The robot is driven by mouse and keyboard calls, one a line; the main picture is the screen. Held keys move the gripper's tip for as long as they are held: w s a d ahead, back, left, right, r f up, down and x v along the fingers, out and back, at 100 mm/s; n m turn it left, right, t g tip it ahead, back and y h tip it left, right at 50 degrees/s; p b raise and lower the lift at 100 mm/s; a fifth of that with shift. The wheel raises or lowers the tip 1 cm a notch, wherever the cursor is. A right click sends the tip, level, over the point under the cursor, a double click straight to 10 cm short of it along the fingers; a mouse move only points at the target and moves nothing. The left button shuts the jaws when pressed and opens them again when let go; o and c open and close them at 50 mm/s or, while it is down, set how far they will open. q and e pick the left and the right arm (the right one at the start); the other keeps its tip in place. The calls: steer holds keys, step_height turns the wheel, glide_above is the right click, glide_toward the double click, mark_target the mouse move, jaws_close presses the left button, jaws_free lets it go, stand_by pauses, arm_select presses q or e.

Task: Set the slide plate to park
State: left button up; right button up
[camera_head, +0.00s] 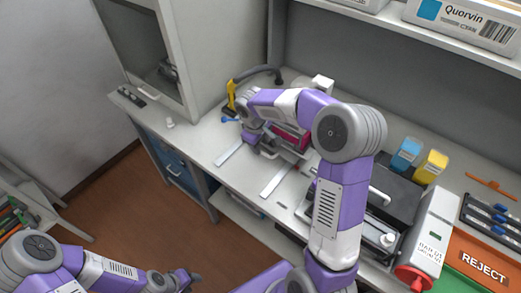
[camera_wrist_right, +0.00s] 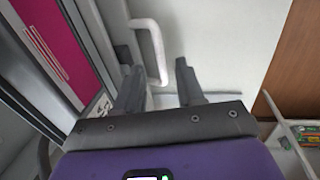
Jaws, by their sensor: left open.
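My right arm reaches across the bench to a light grey fixture with a magenta panel (camera_head: 290,138). In the right wrist view, my right gripper (camera_wrist_right: 160,82) has its two dark fingers apart. The magenta panel (camera_wrist_right: 62,38) lies to the left of the handle. In the head view my arm partly hides the fixture and this gripper's fingers. I cannot tell which part is the slide plate. My left gripper (camera_head: 178,283) is open and empty over the floor.
Two pale strips (camera_head: 277,180) lie on the bench beside the fixture. A dark machine (camera_head: 390,200), blue (camera_head: 405,152) and yellow (camera_head: 432,166) cartridges, a white box with a red knob (camera_head: 432,235) and an orange reject tray (camera_head: 478,262) stand right. A cabinet is at back left.

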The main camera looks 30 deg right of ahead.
steer(key=shift+w+d+f, duration=0.1)
steer(key=shift+d+f, duration=0.05)
steer(key=shift+f, duration=0.65)
steer(key=shift+w+d+f, duration=0.1)
steer(key=shift+f, duration=0.65)
steer(key=shift+s, duration=0.1)
steer(key=shift+c, duration=0.5)
jaws_close()
steer(key=shift+b, duration=0.3)
